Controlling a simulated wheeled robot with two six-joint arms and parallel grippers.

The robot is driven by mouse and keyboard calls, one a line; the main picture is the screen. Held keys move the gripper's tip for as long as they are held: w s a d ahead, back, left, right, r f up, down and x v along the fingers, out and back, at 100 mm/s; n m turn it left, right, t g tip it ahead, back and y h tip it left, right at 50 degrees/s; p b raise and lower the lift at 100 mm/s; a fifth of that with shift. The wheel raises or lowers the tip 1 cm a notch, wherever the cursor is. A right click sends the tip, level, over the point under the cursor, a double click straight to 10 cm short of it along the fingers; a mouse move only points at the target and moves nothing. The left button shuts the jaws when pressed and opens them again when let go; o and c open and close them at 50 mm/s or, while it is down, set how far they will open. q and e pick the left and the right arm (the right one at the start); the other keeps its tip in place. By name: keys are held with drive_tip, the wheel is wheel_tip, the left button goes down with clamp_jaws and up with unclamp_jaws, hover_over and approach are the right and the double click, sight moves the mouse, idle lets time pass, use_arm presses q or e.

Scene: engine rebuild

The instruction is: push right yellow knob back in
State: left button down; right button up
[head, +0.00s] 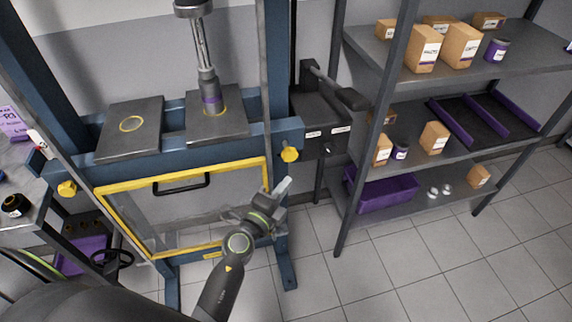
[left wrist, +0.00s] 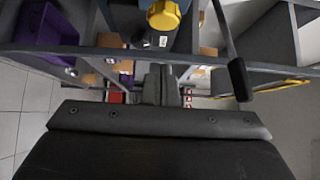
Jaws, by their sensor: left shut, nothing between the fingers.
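The right yellow knob (head: 289,153) sticks out at the right end of the blue press's crossbeam. It shows in the left wrist view (left wrist: 163,15) at the top edge, partly cut off. My left gripper (head: 281,188) is shut and empty, a little below the knob and apart from it. Its closed fingers (left wrist: 160,85) point up the middle of the left wrist view. The left yellow knob (head: 67,188) sits at the other end of the press. My right gripper is not in view.
A yellow-framed clear guard (head: 187,205) with a black handle hangs below the crossbeam, left of my gripper. A grey shelf rack (head: 440,150) with boxes and a purple bin (head: 381,190) stands at the right. The tiled floor (head: 400,270) at front right is clear.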

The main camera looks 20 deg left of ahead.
sight(284, 158)
use_arm(q)
drive_tip(key=w, duration=0.3)
drive_tip(key=w+a, duration=0.1)
drive_tip(key=w, duration=0.2)
drive_tip(key=shift+a, duration=0.15)
drive_tip(key=shift+w+a, duration=0.2)
drive_tip(key=shift+w, duration=0.1)
drive_tip(key=shift+w+a+r, duration=0.15)
drive_tip(key=shift+w+a, duration=0.25)
drive_tip(key=shift+w, duration=0.2)
drive_tip(key=shift+w+a+r, duration=0.1)
drive_tip(key=shift+w+a, duration=0.3)
drive_tip(key=shift+w, duration=0.2)
